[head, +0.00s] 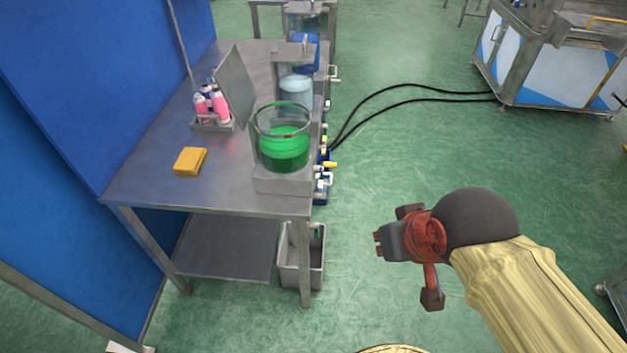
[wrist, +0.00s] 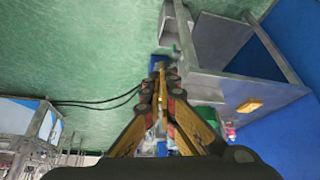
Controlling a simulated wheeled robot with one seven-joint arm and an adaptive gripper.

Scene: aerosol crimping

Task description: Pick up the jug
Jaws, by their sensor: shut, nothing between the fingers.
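No thing here is clearly a jug. The nearest likeness is a clear round glass vessel (head: 283,140) with green liquid, standing on a metal block at the right edge of the steel table. A grey bin (head: 302,262) stands on the floor below it, with a small green thing at its rim that is too small to name. The bin also shows at the top of the wrist view (wrist: 176,28). My gripper (head: 379,245) is shut and empty, over open floor to the right of the table and apart from everything. Its fingers meet in the wrist view (wrist: 160,78).
The steel table (head: 140,185) holds a yellow sponge (head: 190,161), a rack of pink bottles (head: 211,108) and more vessels behind. Valves (head: 325,165) jut from its right side. Black hoses (head: 410,100) run to a machine (head: 545,60).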

